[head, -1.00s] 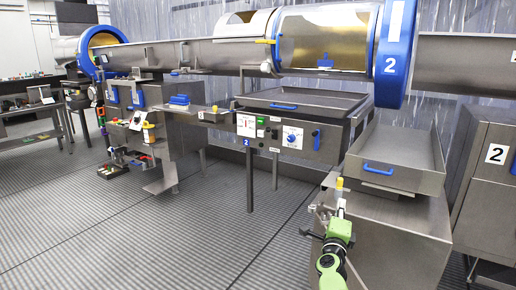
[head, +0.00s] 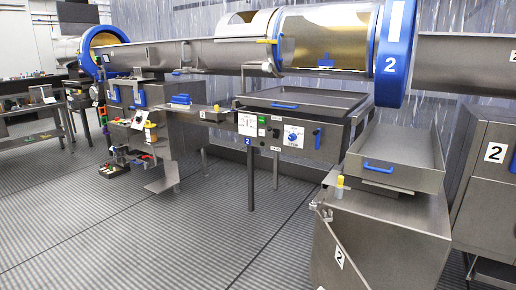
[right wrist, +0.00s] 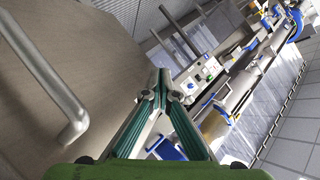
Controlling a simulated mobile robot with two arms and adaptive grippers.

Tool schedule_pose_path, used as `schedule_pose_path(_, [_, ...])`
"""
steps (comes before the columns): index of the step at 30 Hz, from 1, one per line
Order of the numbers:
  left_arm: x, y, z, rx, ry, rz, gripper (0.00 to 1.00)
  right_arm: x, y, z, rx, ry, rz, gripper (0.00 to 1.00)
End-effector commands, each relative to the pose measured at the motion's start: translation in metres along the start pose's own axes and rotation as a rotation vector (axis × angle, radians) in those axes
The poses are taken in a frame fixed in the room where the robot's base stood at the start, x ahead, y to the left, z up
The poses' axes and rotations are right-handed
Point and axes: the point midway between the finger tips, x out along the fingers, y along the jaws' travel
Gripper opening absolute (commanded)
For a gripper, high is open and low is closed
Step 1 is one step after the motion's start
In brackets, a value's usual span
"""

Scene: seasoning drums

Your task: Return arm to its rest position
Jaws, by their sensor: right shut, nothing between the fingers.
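My right gripper (right wrist: 160,88) shows in the right wrist view, its teal and grey fingers together with nothing between them. It is clear of the equipment, which appears beyond and to the right, tilted. No arm or gripper of mine shows in the head view. My left gripper is in neither view.
A steel cabinet (head: 375,245) with a blue-handled tray (head: 405,150) stands at the right of the head view. A control panel (head: 290,138) stands left of it. A bent metal bar (right wrist: 50,85) is at the left of the right wrist view. The striped floor (head: 190,235) is open.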

Motion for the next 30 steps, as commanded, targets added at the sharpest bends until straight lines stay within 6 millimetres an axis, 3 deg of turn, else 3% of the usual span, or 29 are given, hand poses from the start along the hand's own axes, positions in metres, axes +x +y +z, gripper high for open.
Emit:
schedule_pose_path(1, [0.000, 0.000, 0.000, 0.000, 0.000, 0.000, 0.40, -0.021, 0.019, 0.030, -0.090, -0.081, 0.042, 0.00])
schedule_pose_path(3, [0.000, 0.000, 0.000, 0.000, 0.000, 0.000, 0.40, -0.051, 0.042, 0.069, -0.212, -0.198, 0.097, 0.00])
schedule_pose_path(6, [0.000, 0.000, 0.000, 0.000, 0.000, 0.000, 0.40, -0.099, 0.072, 0.116, -0.369, -0.358, 0.170, 0.00])
schedule_pose_path(9, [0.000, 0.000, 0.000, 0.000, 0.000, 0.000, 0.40, -0.144, 0.096, 0.148, -0.488, -0.489, 0.228, 0.00])
schedule_pose_path(15, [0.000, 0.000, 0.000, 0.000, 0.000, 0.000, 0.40, -0.214, 0.125, 0.185, -0.640, -0.676, 0.305, 0.00])
schedule_pose_path(24, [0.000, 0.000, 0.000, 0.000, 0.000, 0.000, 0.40, -0.302, 0.150, 0.212, -0.790, -0.884, 0.384, 0.00])
schedule_pose_path(30, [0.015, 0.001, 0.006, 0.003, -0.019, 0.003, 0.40, -0.297, 0.162, 0.223, -0.790, -0.904, 0.390, 0.00])
